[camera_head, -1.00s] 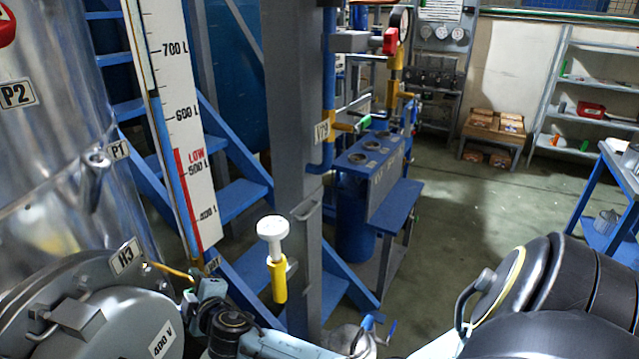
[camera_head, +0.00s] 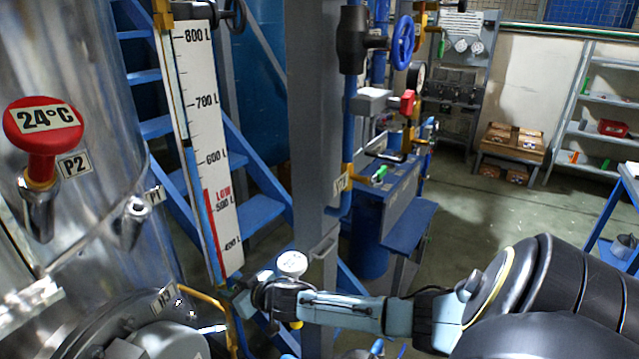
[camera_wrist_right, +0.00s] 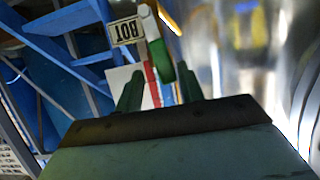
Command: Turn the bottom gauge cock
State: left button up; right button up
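The level gauge (camera_head: 214,150), a tall white scale with litre marks and a red LOW band, stands beside the steel vessel. In the right wrist view, a BOT tag (camera_wrist_right: 125,31) hangs beside a green cock handle (camera_wrist_right: 160,60) at the gauge's lower end. The handle lies ahead of and between the fingertips of my right gripper (camera_wrist_right: 159,88), which are apart. No grip on it shows. In the head view, my right gripper (camera_head: 236,291) is at the gauge's foot and hides the cock. My left gripper is not in view.
The steel vessel (camera_head: 80,130) with a red 24°C knob (camera_head: 42,130) stands at left. A yellow pipe (camera_head: 202,296) runs near the gauge's foot. A white knob (camera_head: 292,263) shows just behind my right arm. A grey post (camera_head: 314,130) and blue stairs (camera_head: 262,212) stand close behind.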

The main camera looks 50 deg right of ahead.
jog(key=s+d+r+b, duration=0.1)
jog(key=s, duration=1.5)
jog(key=s+f+g+h+b, duration=0.1)
jog(key=s+f+g, duration=0.2)
jog(key=f, duration=1)
jog(key=s+f+g+h+b, duration=0.1)
jog(key=s+f+g+b, duration=0.1)
jog(key=s+f, duration=0.7)
notch_tip(320, 180, down, 5)
jog(key=shift+s+d+f+g, duration=0.1)
jog(key=shift+s+d+g, duration=0.2)
jog(key=shift+g, duration=0.5)
